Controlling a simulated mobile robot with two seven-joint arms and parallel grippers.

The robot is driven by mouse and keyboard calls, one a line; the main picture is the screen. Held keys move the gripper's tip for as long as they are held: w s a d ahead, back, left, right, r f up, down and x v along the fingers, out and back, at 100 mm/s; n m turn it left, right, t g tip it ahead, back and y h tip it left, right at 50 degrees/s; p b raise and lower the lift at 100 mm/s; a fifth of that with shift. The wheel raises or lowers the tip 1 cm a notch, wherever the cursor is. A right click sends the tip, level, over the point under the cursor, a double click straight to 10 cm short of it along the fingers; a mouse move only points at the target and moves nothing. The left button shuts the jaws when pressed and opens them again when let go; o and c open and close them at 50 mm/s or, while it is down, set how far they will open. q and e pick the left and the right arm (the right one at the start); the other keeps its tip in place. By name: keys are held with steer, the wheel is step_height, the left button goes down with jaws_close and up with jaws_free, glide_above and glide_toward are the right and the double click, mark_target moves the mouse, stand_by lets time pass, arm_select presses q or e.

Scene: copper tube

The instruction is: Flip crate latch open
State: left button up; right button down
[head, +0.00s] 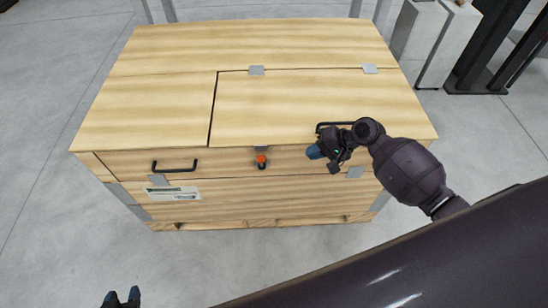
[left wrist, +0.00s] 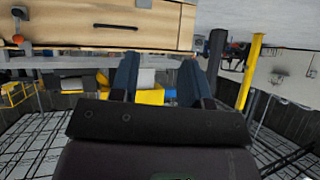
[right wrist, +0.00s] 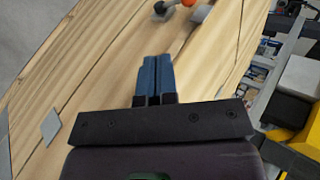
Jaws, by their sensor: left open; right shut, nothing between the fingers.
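The wooden crate (head: 180,105) stands on the floor ahead of me. Its small latch, with an orange-red part (head: 261,160), is at the front middle, just below the lid's edge. The latch also shows at the top left of the left wrist view (left wrist: 17,38) and at the top of the right wrist view (right wrist: 188,3). My right gripper (head: 314,152) is shut and empty, at the crate's front edge to the right of the latch and apart from it. My left gripper (head: 122,297) is open and empty, low at the left, away from the crate.
A black handle (head: 175,166) is on the crate's front left; another (head: 334,125) is partly behind my right gripper. Grey hinges (head: 256,70) join the lid panel at the back. Grey boxes and dark posts (head: 478,60) stand at the back right. The floor at left is clear.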

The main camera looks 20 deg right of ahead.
arm_select(q)
steer(key=shift+w+d+f+b, duration=0.1)
steer(key=shift+f+b, duration=0.4)
steer(key=shift+b, duration=0.25)
arm_select(e)
steer(key=w+a+r+x, duration=0.1)
steer(key=r+x, duration=0.1)
steer(key=x, duration=1)
steer(key=shift+a, duration=0.6)
arm_select(q)
steer(key=shift+r, duration=0.1)
steer(key=shift+r+p, duration=0.45)
steer(key=shift+p, duration=0.2)
arm_select(e)
steer(key=shift+w+a+r+h, duration=0.1)
steer(key=shift+a+r+h, duration=0.15)
steer(key=shift+h, duration=0.15)
